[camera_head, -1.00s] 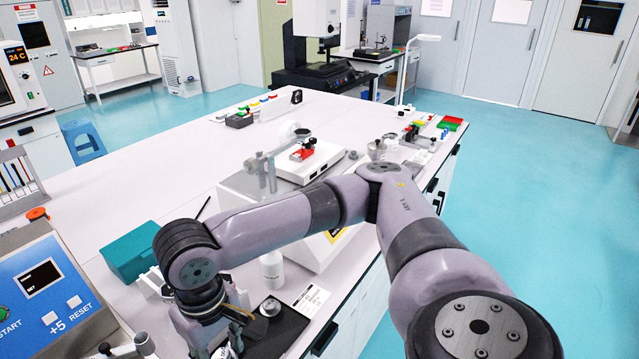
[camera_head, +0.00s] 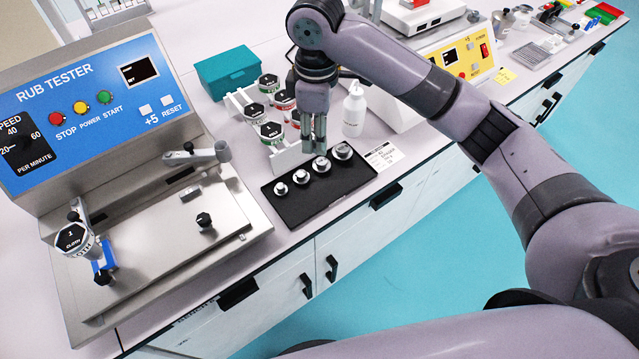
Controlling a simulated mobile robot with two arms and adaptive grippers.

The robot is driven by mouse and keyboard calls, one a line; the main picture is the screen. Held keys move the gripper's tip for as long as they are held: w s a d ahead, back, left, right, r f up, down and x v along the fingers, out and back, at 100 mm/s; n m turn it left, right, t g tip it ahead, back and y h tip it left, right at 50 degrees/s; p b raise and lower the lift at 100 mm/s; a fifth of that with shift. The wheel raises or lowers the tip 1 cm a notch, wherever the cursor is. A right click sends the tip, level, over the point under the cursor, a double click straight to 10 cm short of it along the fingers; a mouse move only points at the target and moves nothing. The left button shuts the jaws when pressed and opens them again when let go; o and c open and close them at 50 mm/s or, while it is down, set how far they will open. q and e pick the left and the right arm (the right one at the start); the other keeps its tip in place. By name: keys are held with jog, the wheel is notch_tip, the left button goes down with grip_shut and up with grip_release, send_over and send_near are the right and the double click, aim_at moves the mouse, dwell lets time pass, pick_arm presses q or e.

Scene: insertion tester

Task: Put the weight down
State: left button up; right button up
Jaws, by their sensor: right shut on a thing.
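Several silver metal weights stand in a row on a black tray (camera_head: 352,183) on the bench, growing larger toward the right. The two at the left (camera_head: 280,188) (camera_head: 300,177) and the largest one (camera_head: 343,151) stand free. My right gripper (camera_head: 314,146) points straight down over the tray. Its fingers are close together, shut on a weight (camera_head: 321,165) just below the fingertips, which looks to be on or very near the tray. The fingers hide its top, so I cannot tell if there is a gap beneath. My left gripper is out of view.
A rub tester (camera_head: 150,200) stands at the left. A white rack (camera_head: 287,157) with several labelled jars is right behind the tray. A white bottle (camera_head: 354,110) and a teal box (camera_head: 227,72) are close by. The bench's front edge runs just before the tray.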

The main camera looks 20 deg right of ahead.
jog(key=p, duration=0.1)
send_over(318, 196)
notch_tip(318, 196, down, 14)
jog(key=shift+r, duration=0.1)
jog(key=shift+f, duration=2.55)
jog(key=shift+f, duration=0.15)
jog(key=o, duration=1.3)
notch_tip(318, 196, up, 12)
